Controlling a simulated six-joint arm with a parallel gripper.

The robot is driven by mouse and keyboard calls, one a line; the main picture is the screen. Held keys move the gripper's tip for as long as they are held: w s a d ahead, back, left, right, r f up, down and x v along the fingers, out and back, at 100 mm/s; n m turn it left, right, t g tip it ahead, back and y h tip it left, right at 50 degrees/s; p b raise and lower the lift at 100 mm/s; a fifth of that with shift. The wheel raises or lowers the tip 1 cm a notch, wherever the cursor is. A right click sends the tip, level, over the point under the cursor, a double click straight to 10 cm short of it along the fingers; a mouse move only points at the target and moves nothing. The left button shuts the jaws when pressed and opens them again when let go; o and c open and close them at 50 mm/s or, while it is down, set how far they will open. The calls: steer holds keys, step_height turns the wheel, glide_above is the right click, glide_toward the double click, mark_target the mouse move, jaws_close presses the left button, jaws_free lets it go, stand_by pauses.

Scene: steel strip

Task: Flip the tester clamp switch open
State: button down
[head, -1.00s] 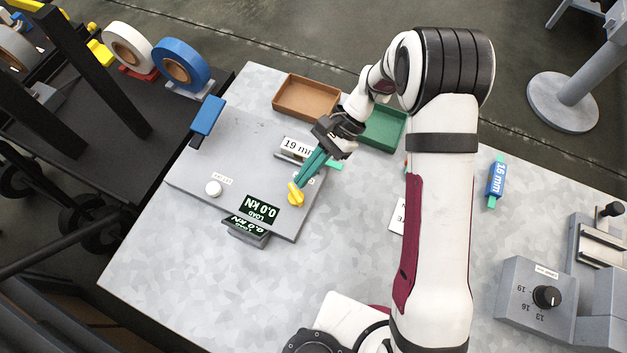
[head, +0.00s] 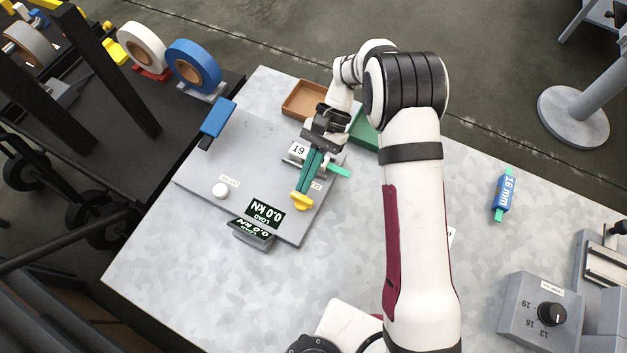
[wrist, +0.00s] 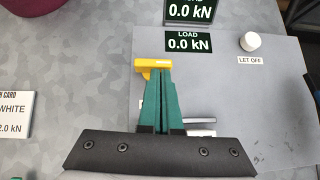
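The yellow switch (head: 302,202) sits at the front right of the grey tester plate (head: 245,150), below a small label. It also shows in the wrist view (wrist: 141,65), partly behind my fingertips. My gripper (head: 303,190) reaches down to it from the back, its green fingers close together. In the wrist view my gripper (wrist: 164,70) looks shut, with its tips at the yellow switch. I cannot tell whether they grip it or only press against it. A white block marked 19 (head: 299,150) is partly hidden behind my gripper.
The load display (head: 265,213) reads 0.0 kN, left of the switch. A white LET OFF knob (head: 220,190) and blue lever (head: 217,118) are farther left. Brown (head: 304,88) and green (head: 364,130) trays stand behind. A blue 16 mm piece (head: 503,194) lies right.

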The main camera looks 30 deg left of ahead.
steer(key=shift+s+d, duration=0.45)
steer(key=shift+s, duration=0.2)
steer(key=w, duration=0.5)
steer(key=shift+w+a+r, duration=0.2)
steer(key=shift+w+a, duration=0.05)
steer(key=shift+w, duration=0.05)
steer(key=v, duration=0.9)
steer(key=shift+w+a+r, duration=0.15)
steer(key=shift+a+r, duration=0.05)
steer(key=shift+r, duration=0.05)
